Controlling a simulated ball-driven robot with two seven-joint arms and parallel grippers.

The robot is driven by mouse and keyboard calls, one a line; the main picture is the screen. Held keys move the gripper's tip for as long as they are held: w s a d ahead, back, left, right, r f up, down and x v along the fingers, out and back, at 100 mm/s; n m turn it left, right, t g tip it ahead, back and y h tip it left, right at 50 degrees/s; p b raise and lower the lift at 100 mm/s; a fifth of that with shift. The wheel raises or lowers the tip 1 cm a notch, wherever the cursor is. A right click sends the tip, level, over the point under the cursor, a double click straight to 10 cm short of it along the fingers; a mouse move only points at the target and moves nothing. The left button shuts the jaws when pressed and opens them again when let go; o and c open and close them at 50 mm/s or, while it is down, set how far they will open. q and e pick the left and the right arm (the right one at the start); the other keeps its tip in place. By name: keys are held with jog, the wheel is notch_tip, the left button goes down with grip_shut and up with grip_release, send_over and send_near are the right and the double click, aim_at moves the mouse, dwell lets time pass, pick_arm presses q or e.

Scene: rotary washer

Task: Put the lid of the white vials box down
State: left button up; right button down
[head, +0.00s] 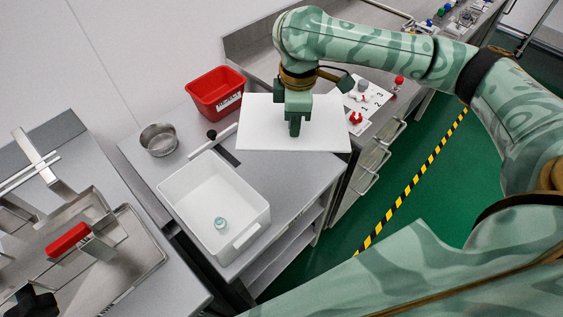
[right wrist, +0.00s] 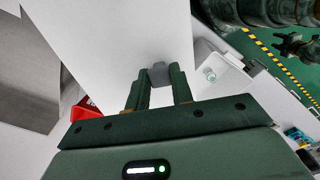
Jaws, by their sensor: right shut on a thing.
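My right gripper (head: 295,128) is shut on the lid (head: 264,113), a flat white panel, and holds it above the right part of the grey table. In the right wrist view my fingers (right wrist: 159,84) close on the lid's grey knob (right wrist: 159,72), with the white lid (right wrist: 120,35) spread beyond them. The white vials box (head: 255,233) stands open on the table, left of and nearer than the lid. One small vial (head: 220,223) with a pale blue-green top is inside it. The box partly shows in the right wrist view (right wrist: 222,68). My left gripper is not seen.
A red bin (head: 215,92) and a round metal bowl (head: 158,139) stand at the back of the table. A dark-ended tool (head: 212,134) lies between bowl and lid. A metal sink counter with a red-handled item (head: 68,241) is at left. A numbered board (head: 368,101) is right of the lid.

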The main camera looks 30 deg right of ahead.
jog(key=w+d+f+n, duration=0.1)
jog(key=n, duration=0.3)
jog(key=w+d+f+n, duration=0.1)
jog(key=w+n, duration=0.1)
jog(key=n, duration=0.2)
jog(key=w+d+f+n, duration=0.1)
jog(key=w+d+n, duration=0.1)
jog(key=n, duration=0.2)
jog(key=shift+w+d+f+n, duration=0.1)
jog(key=shift+w+f+n, duration=0.1)
jog(key=shift+f+n, duration=0.1)
jog(key=shift+w+d+f+n, duration=0.1)
jog(key=shift+d+f+n, duration=0.05)
jog(key=shift+n, duration=0.25)
notch_tip(320, 180, down, 18)
jog(key=b, duration=0.7)
jog(key=shift+f+b, duration=0.1)
jog(key=shift+b, duration=0.25)
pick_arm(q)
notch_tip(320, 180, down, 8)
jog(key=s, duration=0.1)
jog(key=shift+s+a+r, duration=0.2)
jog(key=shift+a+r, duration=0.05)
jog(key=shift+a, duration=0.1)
pick_arm(e)
jog(key=shift+d, duration=0.1)
jog(key=c, duration=1.2)
grip_release()
